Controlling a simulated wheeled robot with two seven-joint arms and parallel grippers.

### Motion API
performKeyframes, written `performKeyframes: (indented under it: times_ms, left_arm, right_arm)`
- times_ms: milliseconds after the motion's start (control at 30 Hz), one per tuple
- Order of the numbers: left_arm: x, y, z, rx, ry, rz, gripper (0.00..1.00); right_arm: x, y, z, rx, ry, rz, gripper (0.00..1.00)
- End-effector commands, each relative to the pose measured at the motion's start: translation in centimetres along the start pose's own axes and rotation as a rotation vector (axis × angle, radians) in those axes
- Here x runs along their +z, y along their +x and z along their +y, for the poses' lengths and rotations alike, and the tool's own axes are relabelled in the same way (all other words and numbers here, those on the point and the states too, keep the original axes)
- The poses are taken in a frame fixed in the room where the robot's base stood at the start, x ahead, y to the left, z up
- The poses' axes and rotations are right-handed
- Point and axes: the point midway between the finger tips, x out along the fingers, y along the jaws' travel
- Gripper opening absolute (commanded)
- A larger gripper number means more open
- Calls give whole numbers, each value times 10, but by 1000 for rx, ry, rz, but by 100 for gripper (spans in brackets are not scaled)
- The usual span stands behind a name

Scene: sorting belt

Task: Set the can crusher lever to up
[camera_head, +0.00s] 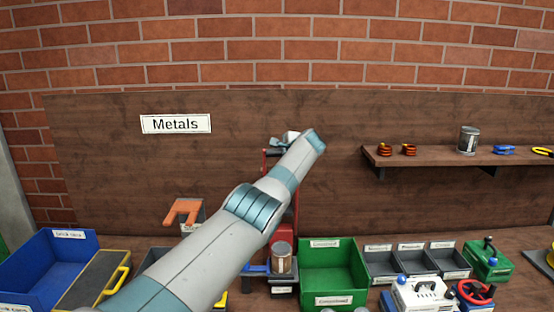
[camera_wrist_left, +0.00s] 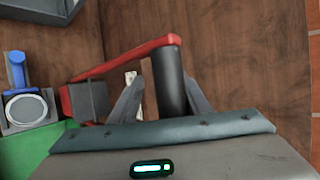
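The can crusher (camera_head: 292,222) is a red upright frame behind the bench front in the head view, mostly hidden by my left arm. Its red lever arm (camera_wrist_left: 125,60) shows in the wrist view and ends in a black grip (camera_wrist_left: 170,82). My left gripper (camera_wrist_left: 160,100) has its fingers apart, one on each side of the black grip; a gap shows on the left side, and the right finger looks close to it. In the head view my left gripper (camera_head: 279,142) is up at the crusher's top, partly hidden by the wrist. My right gripper is not in view.
A grey can (camera_head: 281,257) stands low at the crusher beside a green bin (camera_head: 333,262). A blue bin (camera_head: 52,262) is at left, small grey bins (camera_head: 413,262) at right. A wall shelf (camera_head: 450,157) holds small items. A wooden back panel (camera_head: 110,180) stands behind.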

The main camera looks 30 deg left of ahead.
Motion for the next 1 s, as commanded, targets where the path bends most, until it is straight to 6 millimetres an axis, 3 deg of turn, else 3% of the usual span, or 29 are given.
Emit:
performKeyframes:
  times_ms: [567,1000]
  left_arm:
    - [0,-3,-3,-6,-1,1,42]
    - [-1,-26,-2,-8,-3,2,42]
  right_arm:
    - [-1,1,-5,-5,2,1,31]
    - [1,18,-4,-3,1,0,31]
